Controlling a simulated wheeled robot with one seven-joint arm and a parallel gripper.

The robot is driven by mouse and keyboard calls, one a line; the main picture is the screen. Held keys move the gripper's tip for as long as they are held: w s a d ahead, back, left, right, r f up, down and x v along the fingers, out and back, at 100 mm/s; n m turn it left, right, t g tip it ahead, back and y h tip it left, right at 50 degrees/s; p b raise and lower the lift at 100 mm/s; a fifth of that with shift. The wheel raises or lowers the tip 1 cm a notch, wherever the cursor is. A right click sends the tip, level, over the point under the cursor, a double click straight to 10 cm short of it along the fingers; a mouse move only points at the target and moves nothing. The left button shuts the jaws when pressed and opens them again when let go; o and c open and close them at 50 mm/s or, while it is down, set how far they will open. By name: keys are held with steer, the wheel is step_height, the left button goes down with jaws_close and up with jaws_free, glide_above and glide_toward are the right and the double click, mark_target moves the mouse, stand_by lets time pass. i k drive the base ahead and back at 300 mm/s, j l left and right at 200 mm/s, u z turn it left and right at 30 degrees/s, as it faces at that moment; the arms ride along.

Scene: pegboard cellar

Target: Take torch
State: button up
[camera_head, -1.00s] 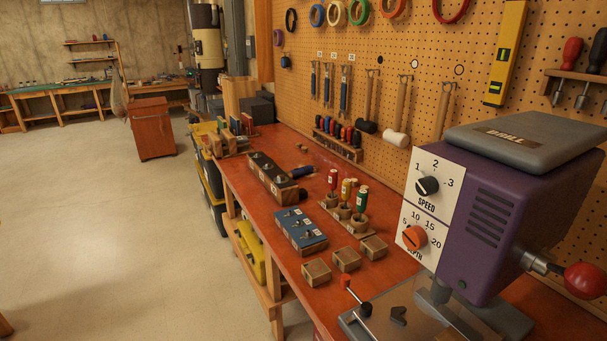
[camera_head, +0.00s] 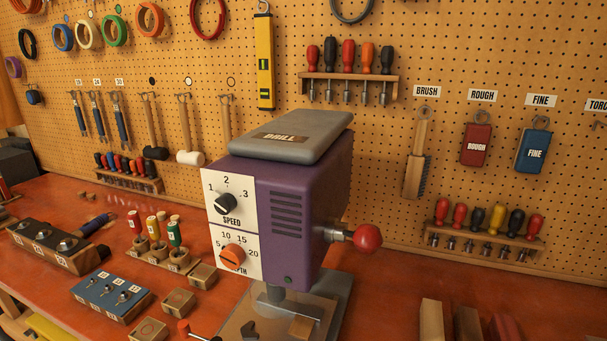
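A label whose visible letters read "TORC" (camera_head: 597,105) is cut off by the right edge of the picture, on the pegboard. What hangs under it is almost wholly outside the picture. A dark blue cylinder (camera_head: 93,225) lies on the red bench at the left, beside a long wooden block. I cannot tell whether it is a torch. My gripper is not in view.
A purple drill press (camera_head: 300,210) with a red-knobbed lever stands on the red bench (camera_head: 395,300). A brush (camera_head: 416,160), a rough block (camera_head: 476,145) and a fine block (camera_head: 533,150) hang right of it. Wooden blocks (camera_head: 432,322) stand at the front right.

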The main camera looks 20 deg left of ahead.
mark_target(101, 220)
steer(key=j, duration=6.3)
